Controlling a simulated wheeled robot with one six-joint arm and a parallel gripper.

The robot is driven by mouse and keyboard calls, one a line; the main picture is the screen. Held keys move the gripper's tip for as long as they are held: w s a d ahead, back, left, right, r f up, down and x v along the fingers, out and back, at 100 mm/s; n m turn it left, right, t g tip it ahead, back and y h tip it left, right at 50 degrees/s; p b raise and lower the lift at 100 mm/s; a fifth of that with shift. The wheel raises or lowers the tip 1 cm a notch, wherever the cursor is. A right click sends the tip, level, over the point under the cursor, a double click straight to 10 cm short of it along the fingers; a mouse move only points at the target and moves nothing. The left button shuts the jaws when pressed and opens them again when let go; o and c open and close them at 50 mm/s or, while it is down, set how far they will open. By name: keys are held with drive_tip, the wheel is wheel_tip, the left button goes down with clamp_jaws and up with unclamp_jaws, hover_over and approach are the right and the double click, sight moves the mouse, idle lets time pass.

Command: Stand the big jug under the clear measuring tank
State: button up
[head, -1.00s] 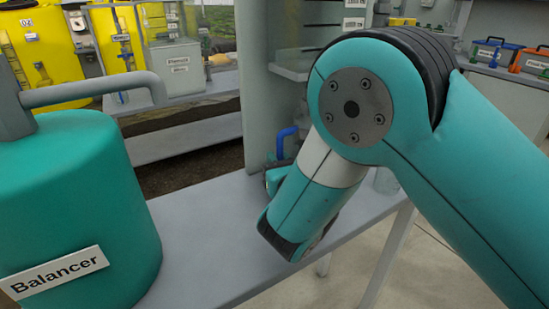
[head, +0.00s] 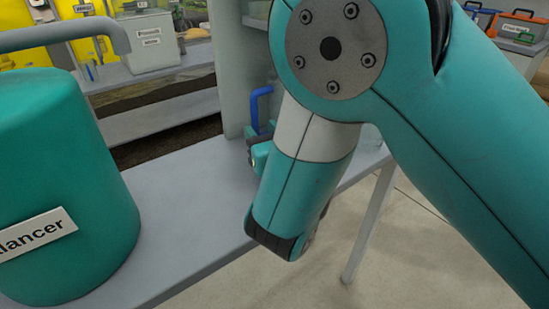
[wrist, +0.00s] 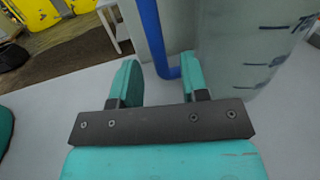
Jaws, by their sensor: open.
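In the wrist view a large clear, greyish vessel with dark graduation marks (wrist: 245,50), which looks like the big jug, stands on the bench at the right. Its blue handle (wrist: 152,35) bends in toward it at the bottom. My gripper (wrist: 158,75) is open, and the handle shows between its two teal fingers, not clamped. In the head view the blue handle (head: 256,108) shows left of my arm, and a clear edge of the vessel (head: 372,138) shows to its right; my arm hides the rest. I cannot make out the clear measuring tank.
A teal container labelled Balancer (head: 62,190) stands at the left of the grey bench (head: 185,210). A grey upright panel (head: 230,65) rises behind the handle. Yellow tanks and a grey box (head: 150,42) are farther back. Bare bench lies between container and gripper.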

drive_tip(key=b+v, duration=0.2)
drive_tip(key=v, duration=0.1)
drive_tip(key=b+v, duration=0.2)
drive_tip(key=b, duration=0.1)
drive_tip(key=shift+s+d+f+b, duration=0.15)
drive_tip(key=shift+s+f+b, duration=0.1)
drive_tip(key=shift+s+b, duration=0.1)
drive_tip(key=shift+s+d+r, duration=0.25)
drive_tip(key=shift+s, duration=0.25)
